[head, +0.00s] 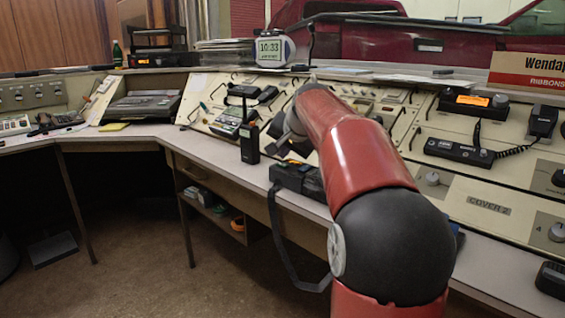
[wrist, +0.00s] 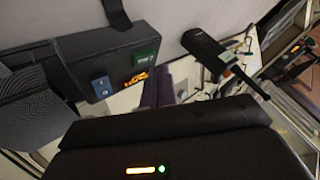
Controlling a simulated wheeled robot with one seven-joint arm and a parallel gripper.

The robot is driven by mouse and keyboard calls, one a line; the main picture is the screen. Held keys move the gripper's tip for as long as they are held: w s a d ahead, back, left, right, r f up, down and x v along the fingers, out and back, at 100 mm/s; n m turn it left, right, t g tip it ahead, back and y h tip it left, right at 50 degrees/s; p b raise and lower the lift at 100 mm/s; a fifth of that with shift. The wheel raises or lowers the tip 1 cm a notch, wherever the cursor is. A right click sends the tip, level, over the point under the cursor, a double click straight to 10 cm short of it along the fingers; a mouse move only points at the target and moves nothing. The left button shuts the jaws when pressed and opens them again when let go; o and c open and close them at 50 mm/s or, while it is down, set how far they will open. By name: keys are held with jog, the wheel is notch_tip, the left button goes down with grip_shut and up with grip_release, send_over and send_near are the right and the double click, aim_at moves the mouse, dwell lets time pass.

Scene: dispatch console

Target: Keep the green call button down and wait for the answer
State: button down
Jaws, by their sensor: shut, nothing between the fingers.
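My red arm reaches over the console (head: 440,185) in the head view, and my gripper (head: 283,133) is low over its sloped panel, pointing down-left. The gripper is shut with nothing held. In the wrist view a dark body with an orange bar and a green light fills the bottom; what look like purplish-grey fingers (wrist: 165,84) show beyond it. I cannot make out the green call button with certainty. A small green square (wrist: 145,57) shows on a dark strapped case, apart from the fingers. What lies under the fingertips is hidden, so contact cannot be told.
A black handheld radio (head: 250,143) stands upright left of my gripper; it also shows in the wrist view (wrist: 206,50). The dark strapped case (head: 288,178) sits at the desk edge below the arm. A clock (head: 271,49) stands behind. The left desk front is clear.

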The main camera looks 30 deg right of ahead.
aim_at(284, 166)
notch_tip(284, 166, up, 5)
jog(key=p, duration=0.5)
jog(key=shift+r, duration=0.1)
dwell(0.3)
jog(key=s+a+f+n+g, duration=0.1)
jog(key=s+a+f+n, duration=0.2)
jog(key=s+a, duration=0.5)
jog(key=s+a+f+n+g, duration=0.1)
jog(key=s+a+f+n, duration=0.15)
jog(key=s+a, duration=0.5)
jog(key=s+a+f+n, duration=0.1)
jog(key=s+f+n, duration=0.1)
jog(key=s+f, duration=0.4)
jog(key=s+a+f+n+g, duration=0.1)
jog(key=s+f+n, duration=0.1)
jog(key=s+f, duration=0.5)
jog(key=s, duration=0.5)
jog(key=shift+s+a+f+g+y, duration=0.2)
jog(key=shift+s+g+y, duration=0.1)
jog(key=shift+s, duration=0.05)
